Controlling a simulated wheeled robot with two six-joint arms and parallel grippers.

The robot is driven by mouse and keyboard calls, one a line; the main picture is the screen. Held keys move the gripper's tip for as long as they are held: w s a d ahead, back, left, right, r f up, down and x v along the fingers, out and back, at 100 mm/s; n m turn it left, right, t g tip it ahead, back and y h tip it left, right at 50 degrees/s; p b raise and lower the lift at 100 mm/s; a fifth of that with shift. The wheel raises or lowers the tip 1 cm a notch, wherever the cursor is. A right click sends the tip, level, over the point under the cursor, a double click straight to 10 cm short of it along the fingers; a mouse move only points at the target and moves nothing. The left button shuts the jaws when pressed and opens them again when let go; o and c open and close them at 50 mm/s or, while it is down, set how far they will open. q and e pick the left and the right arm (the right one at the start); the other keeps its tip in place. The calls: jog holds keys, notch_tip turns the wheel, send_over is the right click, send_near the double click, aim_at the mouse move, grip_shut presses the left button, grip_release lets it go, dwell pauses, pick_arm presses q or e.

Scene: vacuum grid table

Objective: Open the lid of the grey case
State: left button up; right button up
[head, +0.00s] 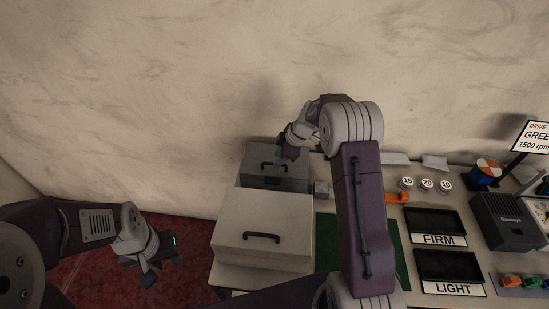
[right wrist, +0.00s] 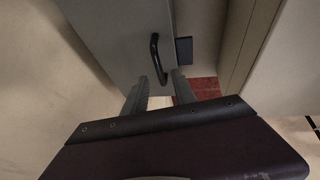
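The grey case (head: 262,182) stands against the back wall, behind a larger pale case, and its lid looks closed. A black handle shows on it; in the right wrist view this handle (right wrist: 156,58) sits on the grey face of the case (right wrist: 115,35). My right gripper (head: 286,156) is over the right part of the grey case and hides some of it. In the right wrist view its fingers (right wrist: 163,88) are apart with nothing between them, and the handle lies just beyond the tips. My left gripper (head: 165,270) hangs empty over the red floor, fingers apart.
The pale case (head: 290,205) with its own black handle stands directly in front of the grey case. A green mat (head: 325,235) is partly hidden by my right arm. Black trays (head: 433,220), weights (head: 427,184) and a dark box (head: 505,221) fill the table's right side.

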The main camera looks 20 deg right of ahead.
jog(key=shift+x, duration=0.8)
jog(key=shift+w+d+f+p, duration=0.1)
jog(key=shift+d+f+p, duration=0.1)
jog(key=shift+f+p, duration=0.15)
jog(key=shift+f, duration=0.25)
jog(key=shift+a, duration=0.2)
jog(key=shift+c, duration=0.3)
grip_shut()
jog(key=shift+f, duration=0.1)
